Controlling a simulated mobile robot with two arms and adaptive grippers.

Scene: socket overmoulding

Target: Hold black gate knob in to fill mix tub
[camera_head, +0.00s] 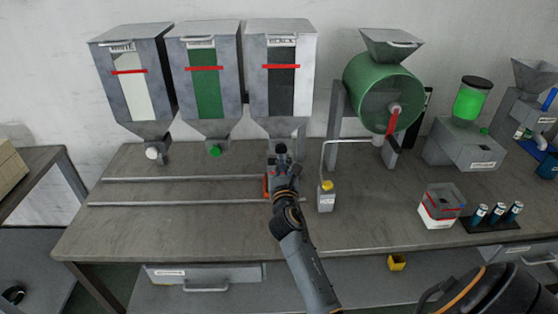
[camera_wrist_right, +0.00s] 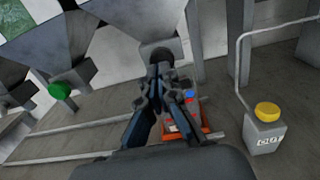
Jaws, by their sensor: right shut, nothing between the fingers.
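The black gate knob (camera_wrist_right: 163,54) is at the foot of the hopper with the black level window (camera_head: 281,90); in the head view it is a small dark spot above my gripper. My right gripper (camera_wrist_right: 160,76) is shut and empty, its fingertips at the knob's lower front. I cannot tell whether they press on it. An orange-red tub or carriage (camera_wrist_right: 184,126) sits on the rails below this hopper, mostly hidden behind my gripper; I cannot see its fill. My left gripper is not in view.
To the left are hoppers with a green knob (camera_head: 215,151) and a white knob (camera_head: 152,153). A yellow-capped bottle (camera_head: 326,199) stands close right of my gripper, beside a bent pipe. The green drum (camera_head: 380,90) and a clear box (camera_head: 440,204) are further right. The front bench is clear.

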